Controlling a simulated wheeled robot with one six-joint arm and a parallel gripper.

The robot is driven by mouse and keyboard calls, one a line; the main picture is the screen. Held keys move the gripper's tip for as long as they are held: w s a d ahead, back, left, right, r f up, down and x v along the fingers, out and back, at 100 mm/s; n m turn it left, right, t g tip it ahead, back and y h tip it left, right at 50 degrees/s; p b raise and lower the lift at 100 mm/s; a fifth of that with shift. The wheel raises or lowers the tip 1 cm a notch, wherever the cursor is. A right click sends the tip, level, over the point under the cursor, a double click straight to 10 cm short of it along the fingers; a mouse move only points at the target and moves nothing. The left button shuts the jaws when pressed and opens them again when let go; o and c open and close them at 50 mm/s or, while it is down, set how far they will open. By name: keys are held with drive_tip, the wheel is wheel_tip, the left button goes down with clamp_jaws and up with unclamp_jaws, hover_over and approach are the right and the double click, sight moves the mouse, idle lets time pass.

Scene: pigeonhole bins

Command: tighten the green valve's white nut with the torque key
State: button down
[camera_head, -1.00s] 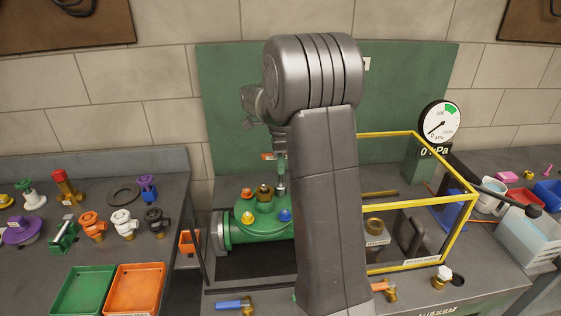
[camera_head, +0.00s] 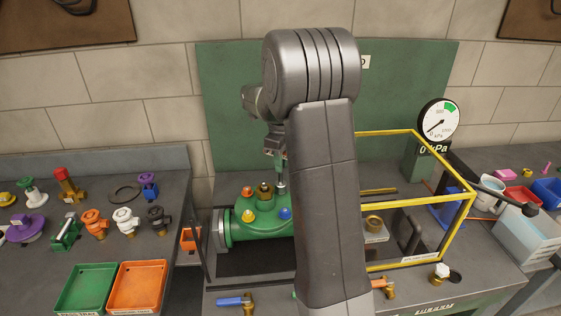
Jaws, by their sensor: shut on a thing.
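The green valve (camera_head: 258,230) lies on the middle bench, and its right part is hidden behind my arm. On its top show an orange nut (camera_head: 247,191), a dark brass fitting (camera_head: 264,190), a yellow nut (camera_head: 248,216) and a blue nut (camera_head: 285,213). I cannot make out a white nut; the tool or my arm may cover it. My gripper (camera_head: 275,152) is above the valve, partly hidden by my arm, and is shut on the torque key (camera_head: 282,176). The key's thin shank points down to the valve top at the arm's edge. Whether it touches a nut cannot be told.
A yellow-edged guard frame (camera_head: 420,200) stands right of my arm, with a pressure gauge (camera_head: 438,120) reading near zero behind it. Blue (camera_head: 235,302) and orange handles line the bench front. Green (camera_head: 86,290) and orange (camera_head: 137,288) trays and several small valves occupy the left bench.

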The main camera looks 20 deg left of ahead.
drive_tip(key=shift+r, duration=0.4)
drive_tip(key=shift+r, duration=3.25)
drive_tip(key=n, duration=0.4)
drive_tip(key=shift+n, duration=0.4)
drive_tip(key=n, duration=0.3)
drive_tip(key=shift+r, duration=0.1)
